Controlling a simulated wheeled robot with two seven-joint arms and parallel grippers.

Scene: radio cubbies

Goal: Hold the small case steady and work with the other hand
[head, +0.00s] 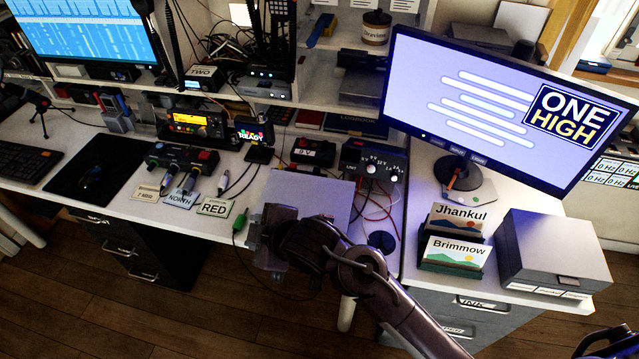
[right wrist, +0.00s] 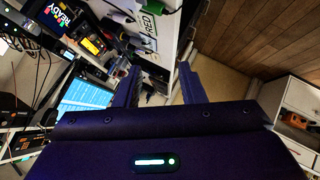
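A small black case with a lit READY display (head: 250,136) stands on the desk (head: 130,207), left of centre. It also shows at the top left of the right wrist view (right wrist: 62,14). A flat black box with a red label (head: 313,152) lies right of it; I cannot tell which is the small case. My right gripper (head: 262,238) is at the desk's front edge, right of the RED card, apart from both. In the right wrist view its two fingers (right wrist: 158,88) stand apart with nothing seen held between them. My left gripper is not in view.
A black multi-knob unit (head: 183,160) and cards marked NORTH (head: 180,199) and RED (head: 215,207) lie left of my gripper. A wired power unit (head: 375,162), name cards (head: 455,250), a grey box (head: 550,252) and a monitor (head: 500,110) stand right. Loose cables cross the desk.

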